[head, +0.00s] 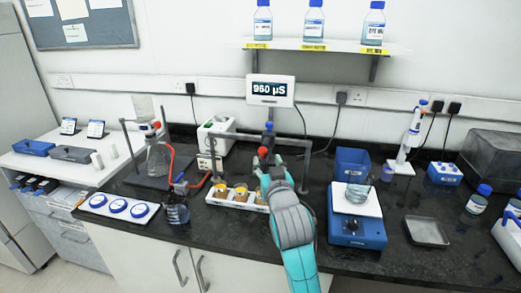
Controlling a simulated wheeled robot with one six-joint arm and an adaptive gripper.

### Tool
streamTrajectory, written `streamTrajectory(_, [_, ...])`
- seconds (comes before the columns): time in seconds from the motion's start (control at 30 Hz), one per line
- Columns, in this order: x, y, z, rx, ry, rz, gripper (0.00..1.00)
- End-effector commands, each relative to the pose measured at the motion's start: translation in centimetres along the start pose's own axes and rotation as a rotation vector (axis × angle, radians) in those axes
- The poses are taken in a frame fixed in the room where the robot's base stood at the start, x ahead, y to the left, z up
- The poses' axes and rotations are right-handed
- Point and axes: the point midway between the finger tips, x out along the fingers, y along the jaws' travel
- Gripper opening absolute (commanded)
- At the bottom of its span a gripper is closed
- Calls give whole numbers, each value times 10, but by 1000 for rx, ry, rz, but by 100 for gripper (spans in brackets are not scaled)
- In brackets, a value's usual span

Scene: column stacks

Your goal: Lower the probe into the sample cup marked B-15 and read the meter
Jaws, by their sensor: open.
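A white rack (212,199) on the dark bench holds sample cups with amber contents, among them a left cup (221,187) and a middle cup (241,193). My arm partly covers the rack's right end. No cup marking is readable, so I cannot tell which is B-15. My gripper (264,163) is open behind the rack's right part, its fingers mostly hidden by my arm. A dark, blue-topped piece (268,134), possibly the probe, is just behind it; whether they touch is unclear. The wall meter (270,90) appears to read 950 µS.
A grey frame (240,136) stands around the gripper area. A flask (158,158) and a small beaker (177,213) are left. A blue balance (357,232) bearing a beaker (357,192) is right, beside a metal tray (427,231). Dark bench shows between them.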

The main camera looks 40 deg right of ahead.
Motion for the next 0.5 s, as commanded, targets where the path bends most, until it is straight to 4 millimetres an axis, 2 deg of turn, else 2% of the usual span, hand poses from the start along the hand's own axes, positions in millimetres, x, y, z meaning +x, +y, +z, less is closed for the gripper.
streamTrajectory(0.1, [23, 0, -1, 0, 0, 1, 51])
streamTrajectory(0.3, [56, 0, 0, 0, 0, 1, 51])
streamTrajectory(0.5, [76, 0, 0, 0, 0, 0, 51])
